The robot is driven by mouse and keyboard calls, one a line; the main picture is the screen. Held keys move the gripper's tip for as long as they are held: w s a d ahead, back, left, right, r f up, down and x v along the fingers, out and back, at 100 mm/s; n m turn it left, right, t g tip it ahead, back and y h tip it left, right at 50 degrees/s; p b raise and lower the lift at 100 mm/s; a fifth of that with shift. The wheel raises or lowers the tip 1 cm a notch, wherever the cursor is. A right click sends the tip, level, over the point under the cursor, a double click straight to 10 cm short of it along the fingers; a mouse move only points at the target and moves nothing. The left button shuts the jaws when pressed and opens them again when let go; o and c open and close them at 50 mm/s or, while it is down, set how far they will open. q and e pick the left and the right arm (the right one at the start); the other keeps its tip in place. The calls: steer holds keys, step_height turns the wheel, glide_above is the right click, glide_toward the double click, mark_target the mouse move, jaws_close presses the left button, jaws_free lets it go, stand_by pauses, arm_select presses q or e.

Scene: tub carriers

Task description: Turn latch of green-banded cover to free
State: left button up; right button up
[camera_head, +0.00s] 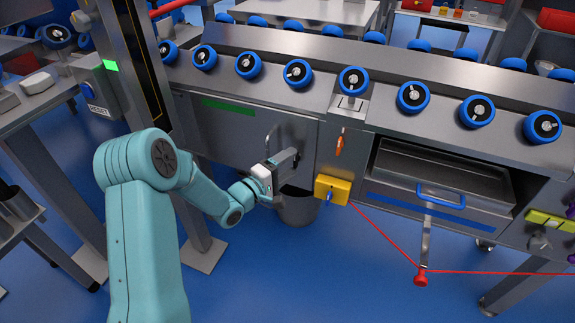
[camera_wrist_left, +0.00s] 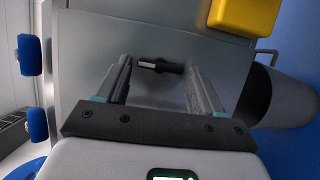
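The green-banded cover (camera_head: 222,138) is a grey panel under the left part of the roller line, with a green strip along its top. My left gripper (camera_head: 287,160) is in front of its right end. In the left wrist view the gripper (camera_wrist_left: 162,85) is open, its two fingers well apart. A small dark latch-like knob with a light tip (camera_wrist_left: 160,66) shows between the fingers, lying across the gap, with no finger visibly touching it. In the head view the gripper hides this part. My right gripper is not in view.
An orange handle (camera_head: 339,145) hangs above. A grey bin (camera_head: 298,208) stands below. A blue-banded unit (camera_head: 435,212) is at right.

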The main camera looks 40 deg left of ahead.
arm_select(q)
steer(key=shift+o, duration=0.6)
steer(key=s+a+p, duration=0.2)
steer(key=s+p, duration=0.2)
steer(key=s, duration=1.2)
steer(key=shift+a, duration=0.25)
